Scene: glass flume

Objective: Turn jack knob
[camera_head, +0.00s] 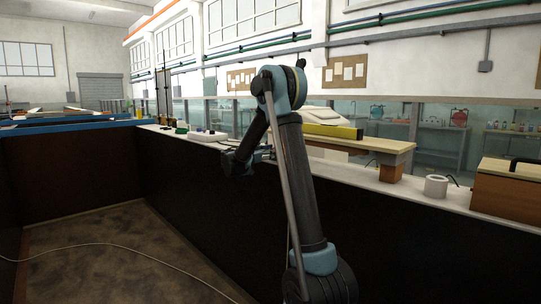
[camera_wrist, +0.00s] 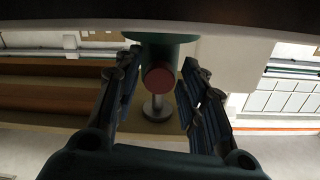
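In the wrist view a dark round knob with a red end face (camera_wrist: 159,77), which looks like the jack knob, sits between the two fingers of my gripper (camera_wrist: 160,64). The fingers are spread on either side, with visible gaps to the knob. A dark green body (camera_wrist: 160,45) is directly behind it, and a silver stem with a round foot (camera_wrist: 156,110) shows on its lower side. In the head view my gripper (camera_head: 240,162) is at the edge of the long ledge; the knob cannot be made out there.
The pale ledge (camera_head: 408,188) runs along the dark wall. On it are a white device (camera_head: 207,136), a small green object (camera_head: 182,130), a long beam with a yellow part (camera_head: 333,131), a white ring-shaped piece (camera_head: 436,186) and a wooden box (camera_head: 508,192). A pale cable (camera_head: 95,244) lies on the floor.

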